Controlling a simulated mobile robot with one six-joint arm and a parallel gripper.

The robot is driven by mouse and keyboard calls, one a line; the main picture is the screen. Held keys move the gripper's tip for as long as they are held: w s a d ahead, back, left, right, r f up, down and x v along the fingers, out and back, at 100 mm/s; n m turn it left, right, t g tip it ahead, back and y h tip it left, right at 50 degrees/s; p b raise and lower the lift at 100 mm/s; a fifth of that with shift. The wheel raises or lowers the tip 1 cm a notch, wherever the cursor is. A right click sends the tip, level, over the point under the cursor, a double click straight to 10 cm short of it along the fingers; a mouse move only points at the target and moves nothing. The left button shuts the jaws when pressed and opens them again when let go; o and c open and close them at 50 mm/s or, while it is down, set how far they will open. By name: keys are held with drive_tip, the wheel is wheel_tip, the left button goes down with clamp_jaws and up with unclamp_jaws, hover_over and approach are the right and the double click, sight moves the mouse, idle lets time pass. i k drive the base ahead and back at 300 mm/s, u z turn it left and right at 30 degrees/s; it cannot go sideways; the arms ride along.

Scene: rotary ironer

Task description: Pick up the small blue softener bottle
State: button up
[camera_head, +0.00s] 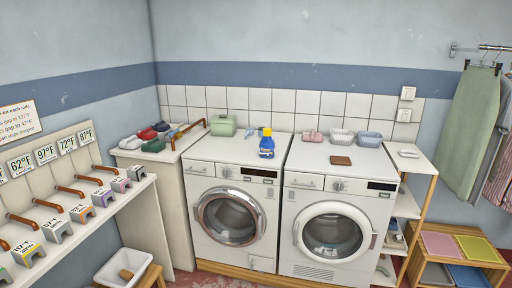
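A small blue bottle (266,145) with a yellow cap stands upright on top of the left washing machine (230,215), near its front right corner. A pale label shows on its front. It stands close to the gap between the two machines. My gripper is not in view.
The right washing machine (335,225) carries a brown block (341,160), a pink item (313,136) and white and blue tubs (369,139). A green box (222,125) sits at the back left. A shelf with several grey blocks (57,228) runs along the left. A white basin (124,267) stands low in front.

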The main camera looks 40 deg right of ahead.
sight(267, 146)
drive_tip(key=i, duration=0.95)
